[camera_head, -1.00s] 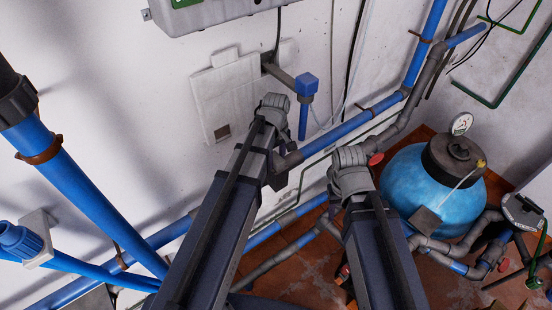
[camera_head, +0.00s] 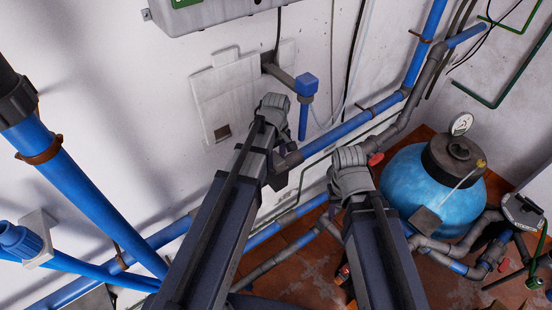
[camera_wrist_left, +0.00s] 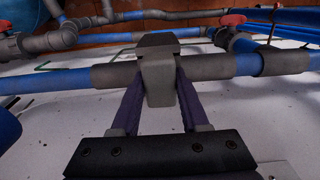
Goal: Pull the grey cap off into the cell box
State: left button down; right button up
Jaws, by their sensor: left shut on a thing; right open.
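In the left wrist view, the two dark fingers of my left gripper (camera_wrist_left: 157,100) are shut on a grey blocky piece (camera_wrist_left: 158,70). It stands in front of a blue pipe with grey couplings. I cannot tell whether the piece touches the pipe, or whether it is the grey cap. In the head view my left arm ends near the wall, and the held piece is not clear there. My right gripper (camera_head: 340,206) is open at the end of the right arm, its fingertips mostly hidden. I cannot make out a cell box.
Blue pipes (camera_head: 346,128) cross the white wall close to both arm ends. A blue tank (camera_head: 405,185) with a dark top and gauge stands at right. A thick blue pipe (camera_head: 85,195) runs down the left. A white panel (camera_head: 228,90) is on the wall.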

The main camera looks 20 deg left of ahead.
aim_at(276, 158)
pick_arm(q)
jog(key=shift+r, duration=0.1)
jog(key=shift+r+p, duration=4.15)
jog(key=shift+p, duration=0.1)
notch_tip(276, 158, up, 4)
jog(key=p, duration=0.4)
notch_tip(276, 158, down, 10)
jog(key=b, duration=0.9)
jog(key=shift+b, duration=0.4)
jog(key=shift+r, duration=0.15)
